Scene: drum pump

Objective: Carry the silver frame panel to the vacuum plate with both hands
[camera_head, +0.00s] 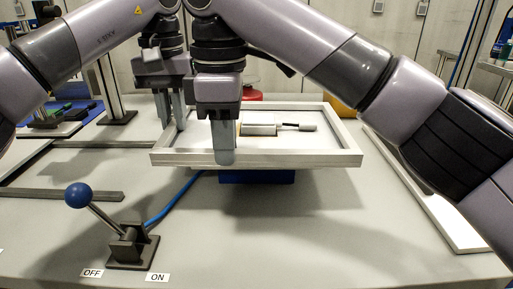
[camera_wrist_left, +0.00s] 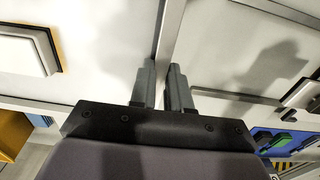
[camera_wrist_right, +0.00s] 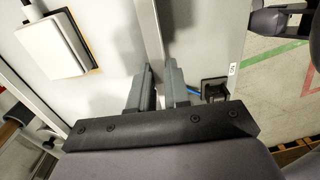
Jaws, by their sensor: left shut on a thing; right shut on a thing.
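The silver frame panel (camera_head: 330,159) is a rectangular tray-like frame with a pale inside and a grey boxy part with a handle (camera_head: 262,129) on it. It is roughly level above the table. My left gripper (camera_head: 172,112) is shut on its left side bar, which runs between the fingers in the left wrist view (camera_wrist_left: 170,35). My right gripper (camera_head: 224,148) is shut on its front bar, also seen between the fingers in the right wrist view (camera_wrist_right: 150,30). A blue block (camera_head: 257,177), apparently the vacuum plate, shows under the front bar; its top is hidden. I cannot tell whether they touch.
A lever with a blue knob (camera_head: 77,195) stands front left by OFF and ON labels, with a blue hose (camera_head: 175,198) running toward the block. Dark rails (camera_head: 60,194) lie on the left, a pale bar (camera_head: 455,222) on the right.

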